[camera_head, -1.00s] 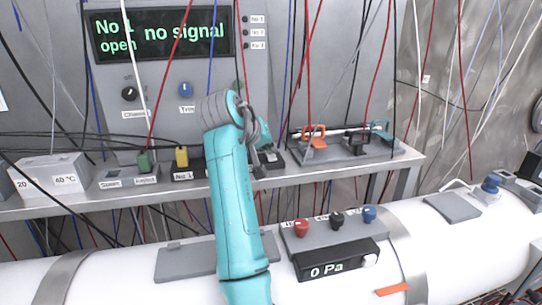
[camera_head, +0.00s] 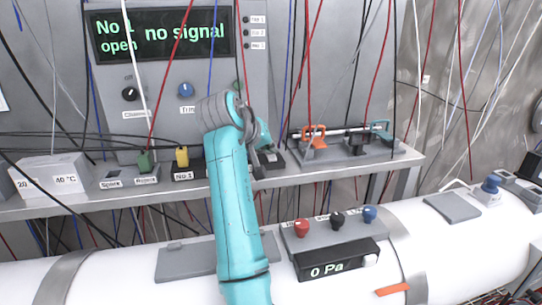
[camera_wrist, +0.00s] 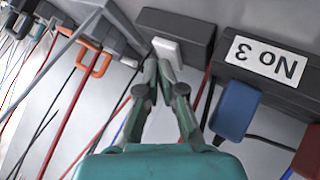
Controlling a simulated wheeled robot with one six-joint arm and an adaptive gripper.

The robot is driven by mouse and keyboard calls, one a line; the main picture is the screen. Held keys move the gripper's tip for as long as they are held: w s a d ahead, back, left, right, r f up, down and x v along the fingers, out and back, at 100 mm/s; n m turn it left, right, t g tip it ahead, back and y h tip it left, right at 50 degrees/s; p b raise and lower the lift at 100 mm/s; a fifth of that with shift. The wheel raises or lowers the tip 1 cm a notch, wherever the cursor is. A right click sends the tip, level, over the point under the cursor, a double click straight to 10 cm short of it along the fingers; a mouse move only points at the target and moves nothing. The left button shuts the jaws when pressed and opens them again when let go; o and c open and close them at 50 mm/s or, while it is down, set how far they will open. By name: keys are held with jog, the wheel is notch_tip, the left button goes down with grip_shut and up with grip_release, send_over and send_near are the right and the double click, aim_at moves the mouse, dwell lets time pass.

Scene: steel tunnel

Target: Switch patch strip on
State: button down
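The patch strip (camera_head: 183,176) is a dark bar on the shelf, labelled "No 1" at its left end; my arm hides its middle. In the wrist view a dark block labelled "No 3" (camera_wrist: 268,60) shows upside down. Beside it, a dark box (camera_wrist: 150,20) carries a white rocker switch (camera_wrist: 184,52). My gripper (camera_wrist: 163,62) has its fingertips together, with nothing held between them. The tips are at the near edge of the white switch; I cannot tell whether they touch. The display (camera_head: 160,35) reads "No 1 open" and "no signal".
A yellow plug (camera_head: 182,157) stands at No 1, and a green plug (camera_head: 145,162) in the grey holder. A blue plug (camera_wrist: 235,108) is close to my gripper. A clamp rig with orange and teal handles (camera_head: 345,140) stands to the right. Many cables hang around.

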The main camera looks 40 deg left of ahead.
aim_at(271, 158)
jog(key=shift+w+d+f, duration=0.15)
jog(key=shift+w+d, duration=0.05)
jog(key=shift+d, duration=0.1)
jog(key=shift+r, duration=0.2)
jog(key=shift+s+d+r, duration=0.1)
jog(key=shift+s+r, duration=0.05)
jog(key=shift+r, duration=1.2)
jog(key=shift+s+d+r, duration=0.1)
jog(key=shift+s+r, duration=0.05)
jog(key=shift+r, duration=1.15)
